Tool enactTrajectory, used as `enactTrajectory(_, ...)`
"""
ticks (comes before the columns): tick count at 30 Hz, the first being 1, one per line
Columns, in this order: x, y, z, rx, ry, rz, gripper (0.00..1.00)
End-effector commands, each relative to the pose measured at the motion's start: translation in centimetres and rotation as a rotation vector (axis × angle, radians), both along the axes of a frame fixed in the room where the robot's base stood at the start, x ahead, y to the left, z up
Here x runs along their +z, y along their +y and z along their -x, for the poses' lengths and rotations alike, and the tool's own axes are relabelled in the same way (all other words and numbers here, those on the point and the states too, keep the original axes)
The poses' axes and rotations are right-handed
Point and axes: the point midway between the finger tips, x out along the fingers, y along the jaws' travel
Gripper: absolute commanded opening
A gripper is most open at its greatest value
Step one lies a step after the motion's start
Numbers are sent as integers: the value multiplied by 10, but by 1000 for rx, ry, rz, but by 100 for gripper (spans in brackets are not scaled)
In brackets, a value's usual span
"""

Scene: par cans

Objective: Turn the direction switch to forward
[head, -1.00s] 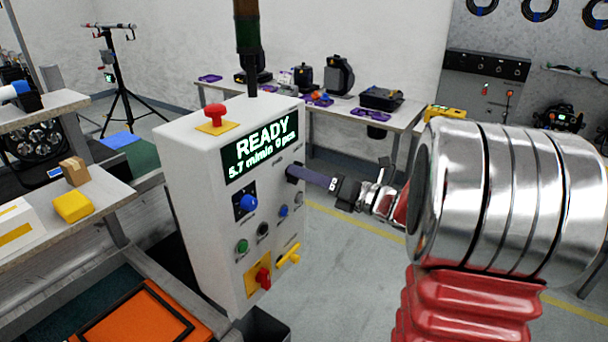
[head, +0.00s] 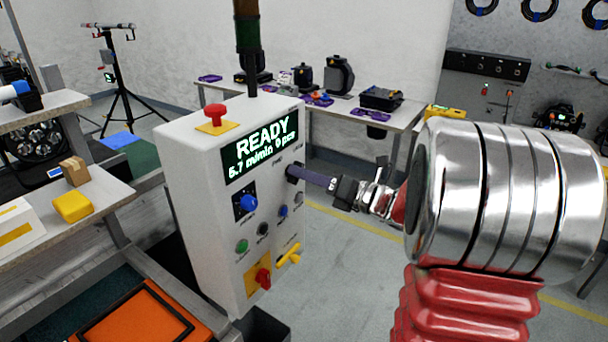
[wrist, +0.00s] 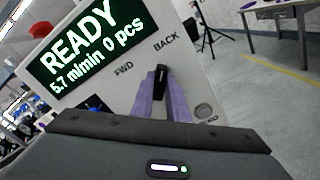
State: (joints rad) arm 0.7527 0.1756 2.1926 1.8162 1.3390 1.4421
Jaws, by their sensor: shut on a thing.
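The direction switch (wrist: 161,73) is a small black knob on the panel face in the wrist view, below and between the labels FWD on the left and BACK on the right.
The box's display (head: 258,150) reads READY, 5.7 m/min, 0 pcs. A red mushroom button (head: 215,115) stands on top. A blue knob (head: 249,202), small buttons, a red switch (head: 263,278) and a yellow handle (head: 290,255) lie below.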

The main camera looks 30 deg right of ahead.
Motion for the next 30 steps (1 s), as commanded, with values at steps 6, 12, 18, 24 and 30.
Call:
enactTrajectory(6,-1,-1,0,-4,-4,11,0)
enactTrajectory(12,-1,-1,0,-5,-29,60,0)
enactTrajectory(18,-1,-1,0,-5,-81,162,0)
enactTrajectory(24,-1,-1,0,-5,-157,307,0)
enactTrajectory(30,-1,0,1,-4,-244,475,0)
